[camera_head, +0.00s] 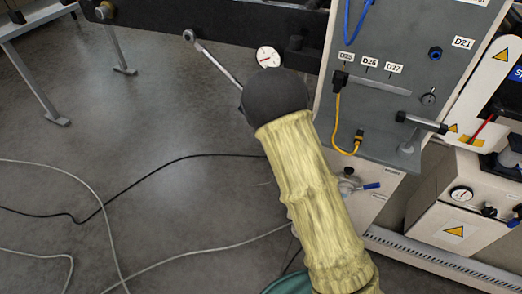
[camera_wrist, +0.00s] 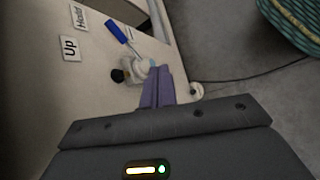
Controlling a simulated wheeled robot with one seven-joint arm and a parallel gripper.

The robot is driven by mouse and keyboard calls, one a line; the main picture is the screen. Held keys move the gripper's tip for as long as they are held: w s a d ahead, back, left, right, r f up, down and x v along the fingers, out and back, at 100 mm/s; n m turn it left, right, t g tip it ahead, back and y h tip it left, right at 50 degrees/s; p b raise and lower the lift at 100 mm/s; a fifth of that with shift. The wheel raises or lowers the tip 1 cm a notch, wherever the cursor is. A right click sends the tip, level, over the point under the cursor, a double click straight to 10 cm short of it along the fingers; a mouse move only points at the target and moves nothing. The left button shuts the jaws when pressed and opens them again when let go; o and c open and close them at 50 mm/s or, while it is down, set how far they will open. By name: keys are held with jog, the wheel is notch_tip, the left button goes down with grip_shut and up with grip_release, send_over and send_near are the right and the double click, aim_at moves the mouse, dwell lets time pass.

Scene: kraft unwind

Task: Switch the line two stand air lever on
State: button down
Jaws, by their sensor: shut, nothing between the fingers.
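In the wrist view the blue handle (camera_wrist: 118,32) points up and left from a pale valve body (camera_wrist: 132,70) with a black knob. My gripper (camera_wrist: 158,76) shows as purple fingers, shut and empty, with the tips just right of the valve body. I cannot tell whether they touch it. The gripper is hidden in the head view. No label naming line two is readable.
A yellow cable (camera_head: 338,120) hangs on the panel, above the lever. A gauge (camera_head: 461,194) is on a white box at right. Cables lie on the open floor at left.

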jog(key=w+a+f+n+t+h+b, duration=0.4)
jog(key=w+a+f+n+t, duration=0.6)
jog(key=w+a+n+t, duration=0.35)
jog(key=a+f+n+t+y+b, duration=0.1)
jog(key=a+f+n+t+y, duration=0.2)
jog(key=a, duration=0.8)
jog(key=n+t+y, duration=0.2)
jog(key=n+t, duration=0.1)
jog(key=n, duration=0.1)
jog(key=shift+a+f+b, duration=0.2)
jog(key=shift+b, duration=0.1)
jog(key=shift+w+d+n, duration=0.1)
jog(key=shift+n, duration=0.15)
jog(key=w+d+r+b, duration=0.3)
jog(key=w+r, duration=0.3)
jog(key=w, duration=0.2)
jog(key=shift+w+d+r, duration=0.15)
jog(key=shift+w+r, duration=0.05)
jog(key=shift+w, duration=0.2)
